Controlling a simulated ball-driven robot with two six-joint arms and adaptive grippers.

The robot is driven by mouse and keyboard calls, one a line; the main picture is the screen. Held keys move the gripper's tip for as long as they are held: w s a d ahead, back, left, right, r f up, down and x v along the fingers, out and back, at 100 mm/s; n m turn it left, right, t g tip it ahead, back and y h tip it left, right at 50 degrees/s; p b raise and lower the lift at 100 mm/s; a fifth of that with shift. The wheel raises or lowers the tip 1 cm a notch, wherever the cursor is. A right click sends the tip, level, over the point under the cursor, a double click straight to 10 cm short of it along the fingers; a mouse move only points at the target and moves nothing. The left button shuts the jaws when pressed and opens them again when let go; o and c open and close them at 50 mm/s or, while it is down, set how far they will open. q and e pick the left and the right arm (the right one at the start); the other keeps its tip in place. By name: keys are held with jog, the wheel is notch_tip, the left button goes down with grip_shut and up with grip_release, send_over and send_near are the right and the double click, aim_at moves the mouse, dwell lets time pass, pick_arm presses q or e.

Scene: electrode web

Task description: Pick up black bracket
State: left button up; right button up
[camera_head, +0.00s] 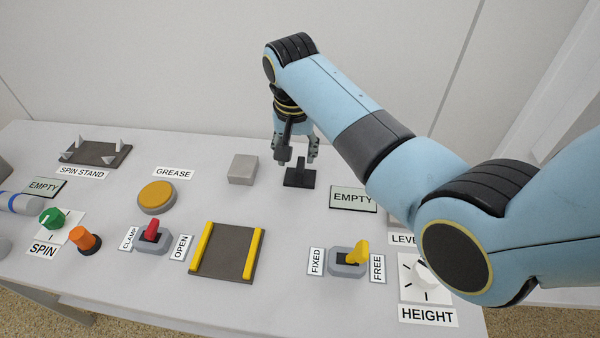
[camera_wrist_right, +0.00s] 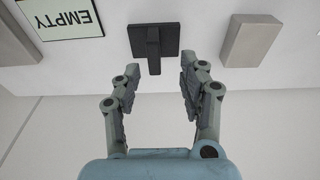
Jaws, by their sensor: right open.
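The black bracket (camera_head: 300,178) stands on the grey table, a flat square base with an upright post. It also shows in the right wrist view (camera_wrist_right: 153,42), at the top middle. My right gripper (camera_head: 299,163) is open and empty, pointing down just above and behind the bracket in the head view. In the right wrist view its two fingers (camera_wrist_right: 162,62) are spread, with the bracket's post lying ahead of and between the fingertips. I cannot tell whether either finger touches it. My left gripper is not in view.
A grey block (camera_head: 243,169) stands left of the bracket, and an EMPTY sign (camera_head: 352,199) lies to its right. In front are a yellow-railed plate (camera_head: 226,262), a yellow lever (camera_head: 358,252) and a red lever (camera_head: 152,231). A wall rises behind the table.

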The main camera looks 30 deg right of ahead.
aim_at(300, 164)
jog(key=f, duration=0.2)
jog(key=d+f, duration=0.1)
jog(key=f, duration=0.1)
jog(key=shift+s, duration=0.1)
jog(key=shift+f, duration=0.4)
grip_shut()
